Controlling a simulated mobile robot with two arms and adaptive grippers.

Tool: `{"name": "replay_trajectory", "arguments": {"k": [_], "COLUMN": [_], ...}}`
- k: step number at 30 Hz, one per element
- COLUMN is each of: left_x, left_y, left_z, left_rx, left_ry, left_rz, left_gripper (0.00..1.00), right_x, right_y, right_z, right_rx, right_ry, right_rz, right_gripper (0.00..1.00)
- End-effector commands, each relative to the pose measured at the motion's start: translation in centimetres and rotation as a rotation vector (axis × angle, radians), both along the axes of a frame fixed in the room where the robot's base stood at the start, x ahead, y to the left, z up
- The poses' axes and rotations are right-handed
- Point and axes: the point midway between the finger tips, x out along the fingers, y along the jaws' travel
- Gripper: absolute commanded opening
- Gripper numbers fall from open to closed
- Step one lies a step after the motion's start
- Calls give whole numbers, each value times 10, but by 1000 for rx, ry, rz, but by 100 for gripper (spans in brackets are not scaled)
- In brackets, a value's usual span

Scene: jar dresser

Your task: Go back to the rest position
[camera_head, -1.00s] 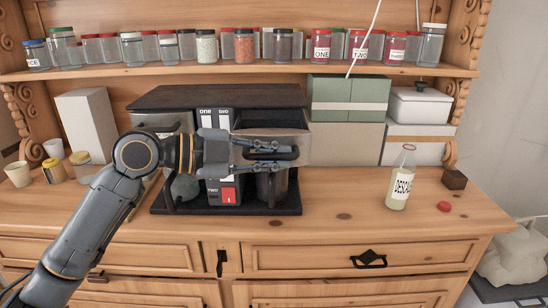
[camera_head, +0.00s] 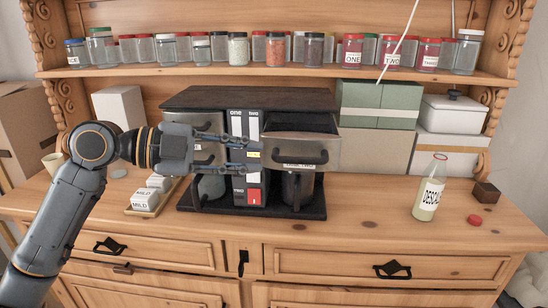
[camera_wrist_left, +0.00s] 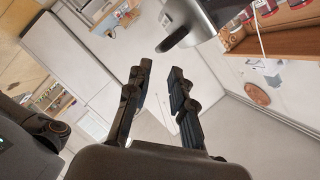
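My left gripper (camera_head: 240,152) is in front of the black-topped coffee machine (camera_head: 250,98), at the height of its two drawer-like fronts. The fingers are apart, and nothing shows between them. The left wrist view also shows the gripper (camera_wrist_left: 163,72) open and empty, with the room tilted behind it. The right-hand front (camera_head: 300,150) of the machine stands out toward me, with a dark handle and a label. The left-hand front (camera_head: 178,128) is partly hidden by my gripper. My right gripper is not in view.
A bottle (camera_head: 429,190) with a dark-lettered label stands on the dresser top (camera_head: 360,220) at right, near a red cap (camera_head: 474,220) and a dark block (camera_head: 486,192). A small tray (camera_head: 146,212) holds white blocks at left. Jars line the shelf (camera_head: 280,75) above.

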Motion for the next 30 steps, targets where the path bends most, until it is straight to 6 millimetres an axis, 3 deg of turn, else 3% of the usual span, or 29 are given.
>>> {"name": "replay_trajectory", "arguments": {"k": [6,14,17,20,25,30], "left_x": [-5,-6,-5,-3,-8,-34], "left_y": [15,15,14,7,-5,-5], "left_z": [3,3,-5,-38,-144,-249], "left_rx": [1,0,5,23,74,103], "left_ry": [2,1,19,92,338,610], "left_rz": [-1,-1,5,37,182,406], "left_gripper": [22,22,22,22,22,22], "right_x": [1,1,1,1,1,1], "right_y": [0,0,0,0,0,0], "right_z": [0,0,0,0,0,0], "right_rx": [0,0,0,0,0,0], "right_ry": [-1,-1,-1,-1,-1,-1], "right_rz": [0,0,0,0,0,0], "right_gripper": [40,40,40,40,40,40]}}
